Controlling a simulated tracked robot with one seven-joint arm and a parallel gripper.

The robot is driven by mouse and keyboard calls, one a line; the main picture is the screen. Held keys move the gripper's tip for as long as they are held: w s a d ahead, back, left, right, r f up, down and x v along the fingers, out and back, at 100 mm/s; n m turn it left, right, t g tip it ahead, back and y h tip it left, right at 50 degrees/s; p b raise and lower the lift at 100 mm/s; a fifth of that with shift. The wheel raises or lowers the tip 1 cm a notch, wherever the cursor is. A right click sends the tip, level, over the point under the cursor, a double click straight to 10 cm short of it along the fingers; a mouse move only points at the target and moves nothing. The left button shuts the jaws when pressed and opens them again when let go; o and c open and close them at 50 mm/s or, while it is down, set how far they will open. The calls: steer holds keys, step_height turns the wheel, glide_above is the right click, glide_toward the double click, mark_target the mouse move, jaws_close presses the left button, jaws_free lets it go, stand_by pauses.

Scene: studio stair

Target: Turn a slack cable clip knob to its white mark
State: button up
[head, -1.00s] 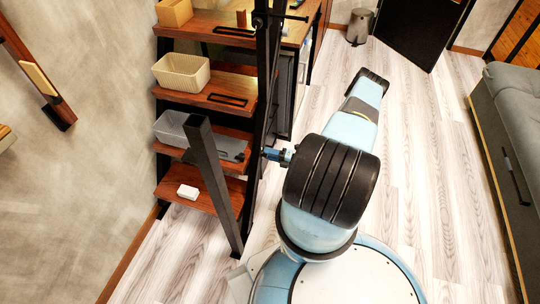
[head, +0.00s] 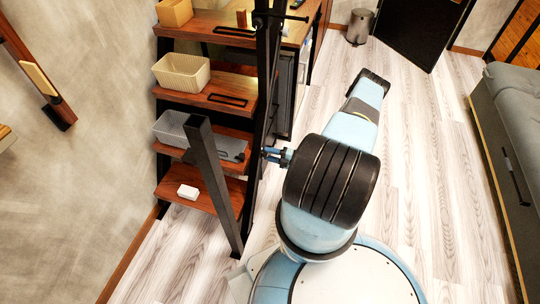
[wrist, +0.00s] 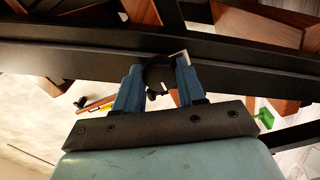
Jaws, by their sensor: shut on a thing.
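In the wrist view my gripper (wrist: 158,70) has its two blue fingers on either side of a round black clip knob (wrist: 156,66) at a dark metal rail (wrist: 60,60). It is shut on the knob. A small pale mark (wrist: 178,55) shows beside the right fingertip, at the knob's edge. The knob's own pointer cannot be made out. In the head view my gripper (head: 276,155) reaches left to the black upright of the stair shelf (head: 262,110); the knob is too small to tell there.
The stair shelf holds a cream basket (head: 182,72), a grey bin (head: 172,128) and a white box (head: 188,192). A slanted black post (head: 213,185) stands in front. A grey sofa (head: 515,120) is at the right; the floor (head: 420,190) between is clear.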

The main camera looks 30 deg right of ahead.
steer(key=shift+d+f, duration=0.1)
steer(key=shift+f, duration=0.05)
steer(key=o, duration=1.1)
steer(key=shift+c, duration=0.2)
steer(key=v, duration=1.3)
steer(key=shift+s+d, duration=0.2)
steer(key=shift+s, duration=0.15)
